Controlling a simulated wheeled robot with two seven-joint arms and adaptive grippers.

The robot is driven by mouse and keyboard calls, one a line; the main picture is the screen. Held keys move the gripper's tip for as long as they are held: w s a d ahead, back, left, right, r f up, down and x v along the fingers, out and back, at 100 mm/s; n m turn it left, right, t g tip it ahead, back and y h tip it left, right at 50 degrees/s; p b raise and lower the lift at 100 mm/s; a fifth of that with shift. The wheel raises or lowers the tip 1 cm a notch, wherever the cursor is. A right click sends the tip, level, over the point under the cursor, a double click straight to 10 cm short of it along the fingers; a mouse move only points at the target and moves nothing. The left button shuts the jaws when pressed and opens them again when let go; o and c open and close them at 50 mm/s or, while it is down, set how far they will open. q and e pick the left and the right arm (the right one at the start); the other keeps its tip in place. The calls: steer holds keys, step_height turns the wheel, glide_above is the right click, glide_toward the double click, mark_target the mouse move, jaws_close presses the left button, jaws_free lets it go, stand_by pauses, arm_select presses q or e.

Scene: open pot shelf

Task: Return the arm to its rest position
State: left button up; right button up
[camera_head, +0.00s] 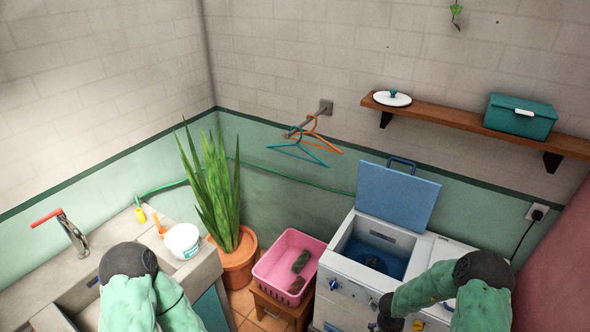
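My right arm, green with a dark joint, comes in at the lower right in front of the washing machine (345,270). The dark part at its end, my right gripper (386,316), is cut off by the bottom edge, and its fingers cannot be made out. My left arm, also green with a dark joint, is at the lower left over the sink counter (205,268). My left gripper is out of view.
A wooden shelf (455,119) on the wall carries a white lid with a green knob (392,98) and a teal box (520,116). The washer's blue lid (397,194) stands open. A pink basket (283,256), potted plant (238,262) and white tub (183,240) stand left of it.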

steer(key=s+a+f+n+y+b, duration=0.2)
steer(key=s+a+f+y+b, duration=0.2)
steer(key=s+a, duration=1.4)
steer(key=a+y+b, duration=0.2)
steer(key=a, duration=0.2)
steer(key=shift+s+f+n, duration=0.2)
steer(key=shift+s+n, duration=0.05)
steer(key=shift+n, duration=0.05)
